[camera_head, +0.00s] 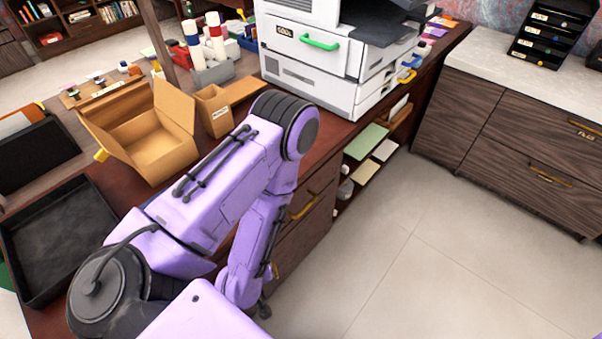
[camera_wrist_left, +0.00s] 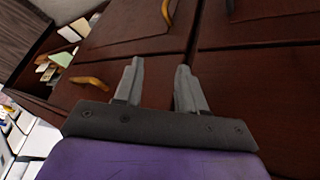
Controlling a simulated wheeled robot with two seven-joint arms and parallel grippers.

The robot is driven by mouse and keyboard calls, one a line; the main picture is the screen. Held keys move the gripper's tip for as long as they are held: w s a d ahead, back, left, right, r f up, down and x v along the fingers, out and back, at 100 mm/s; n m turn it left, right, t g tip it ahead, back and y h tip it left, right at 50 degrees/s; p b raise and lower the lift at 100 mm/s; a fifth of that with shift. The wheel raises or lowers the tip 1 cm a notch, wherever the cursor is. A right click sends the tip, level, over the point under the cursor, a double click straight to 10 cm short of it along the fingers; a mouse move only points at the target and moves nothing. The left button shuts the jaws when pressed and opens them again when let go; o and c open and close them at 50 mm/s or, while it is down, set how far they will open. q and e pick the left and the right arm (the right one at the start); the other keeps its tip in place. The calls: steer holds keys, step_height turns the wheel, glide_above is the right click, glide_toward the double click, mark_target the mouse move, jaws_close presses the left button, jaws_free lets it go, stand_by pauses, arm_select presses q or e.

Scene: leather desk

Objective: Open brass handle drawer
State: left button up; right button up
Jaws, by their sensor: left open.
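The desk's reddish-brown drawer fronts (camera_wrist_left: 130,45) face my left wrist camera. One brass handle (camera_wrist_left: 90,82) is left of the fingers, and it also shows in the head view (camera_head: 303,207) beside my forearm. Another brass handle (camera_wrist_left: 167,12) lies beyond the gap between the fingers. The drawers look shut. My left gripper (camera_wrist_left: 158,78) is open, with nothing between its fingers. The fingers point toward the drawer fronts, apart from both handles. In the head view my purple left arm hides most of the gripper and part of the drawers. My right gripper is out of view.
A printer (camera_head: 320,75) stands on the desk beyond my arm. An open cardboard box (camera_head: 150,135) and a black tray (camera_head: 62,235) are left of my arm. An open shelf (camera_head: 365,165) adjoins the drawers. The floor (camera_head: 430,260) to the right is clear.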

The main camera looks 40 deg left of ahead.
arm_select(q)
steer(key=w+f+n+t+b, duration=0.4)
steer(key=w+n+t+b, duration=0.1)
steer(key=w+n+b, duration=0.35)
steer(key=n+t+b, duration=0.4)
steer(key=n+b, duration=0.1)
steer(key=n, duration=0.4)
glide_toward(302, 213)
steer(key=w, duration=0.3)
steer(key=shift+m+y, duration=0.25)
steer(key=shift+y, duration=0.05)
steer(key=x, duration=0.8)
steer(key=shift+a+f+p, duration=0.2)
steer(key=shift+f+p, duration=0.1)
steer(key=shift+f, duration=0.15)
steer(key=shift+w+a+f, duration=0.1)
steer(key=shift+w, duration=0.25)
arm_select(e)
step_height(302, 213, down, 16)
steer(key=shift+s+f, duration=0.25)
arm_select(q)
jaws_close()
